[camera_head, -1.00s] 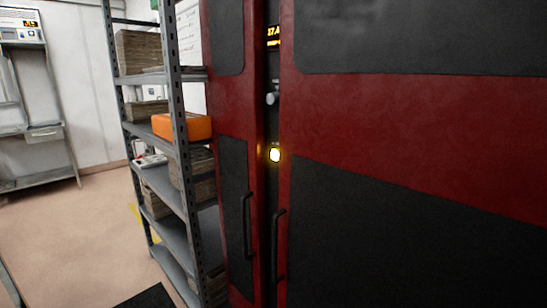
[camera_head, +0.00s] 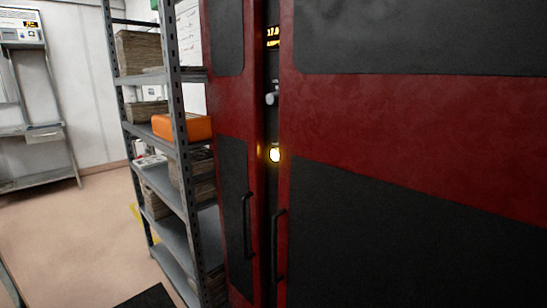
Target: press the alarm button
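A round button (camera_head: 274,155) glows yellow-white on the dark strip between two red and black cabinet panels, near the middle of the head view. I cannot tell from its look alone whether it is the alarm button. A grey knob or switch (camera_head: 271,98) sits above it on the same strip. A small display with amber characters (camera_head: 273,36) is above that, partly cut off by the panel edge. Neither of my grippers is in view.
The red and black cabinet (camera_head: 400,120) fills the right side, with vertical handles (camera_head: 278,245) low on its panels. A grey shelf rack (camera_head: 185,160) with paper stacks and an orange case (camera_head: 182,127) stands to its left. Open floor (camera_head: 75,235) lies at the left.

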